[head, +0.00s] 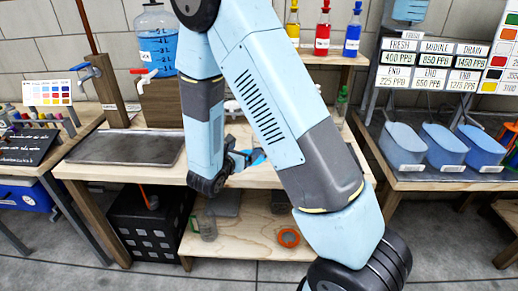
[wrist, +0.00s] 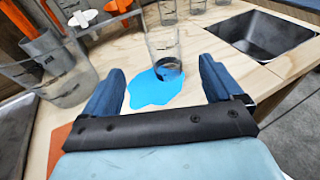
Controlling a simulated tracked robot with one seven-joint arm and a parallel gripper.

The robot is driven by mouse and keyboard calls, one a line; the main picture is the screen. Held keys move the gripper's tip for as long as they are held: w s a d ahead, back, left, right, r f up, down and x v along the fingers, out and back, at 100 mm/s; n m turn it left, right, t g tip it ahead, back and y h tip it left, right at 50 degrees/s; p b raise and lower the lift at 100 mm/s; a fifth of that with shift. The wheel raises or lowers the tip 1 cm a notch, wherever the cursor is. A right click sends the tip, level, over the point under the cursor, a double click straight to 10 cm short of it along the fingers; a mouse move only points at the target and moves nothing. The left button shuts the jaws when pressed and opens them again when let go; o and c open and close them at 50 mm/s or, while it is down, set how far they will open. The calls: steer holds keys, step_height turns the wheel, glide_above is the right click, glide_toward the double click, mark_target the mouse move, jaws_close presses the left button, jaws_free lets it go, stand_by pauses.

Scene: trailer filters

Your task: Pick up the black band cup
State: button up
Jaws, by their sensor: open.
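In the wrist view a clear cup (wrist: 162,42) with a dark band (wrist: 168,66) near its bottom stands on the wooden bench, upright as far as I can see. Its base is at the far side of a bright blue puddle (wrist: 152,92). My gripper (wrist: 160,66) is open, with one dark blue finger to the left and one to the right. The cup lies ahead between the fingers, and nothing is gripped. In the head view my gripper (head: 236,160) is over the bench, partly covered by my arm. I cannot make out the cup there.
In the wrist view a larger clear container (wrist: 52,82) stands left of my left finger, close to it. Orange and white valve handles (wrist: 100,14) are behind. A sink (wrist: 262,42) is at the right. Bare bench (wrist: 225,40) lies between cup and sink.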

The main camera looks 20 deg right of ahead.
mark_target(257, 141)
steer(key=x, duration=1.3)
steer(key=shift+s+d+f, duration=0.15)
steer(key=shift+s+d, duration=0.05)
steer(key=c, duration=1)
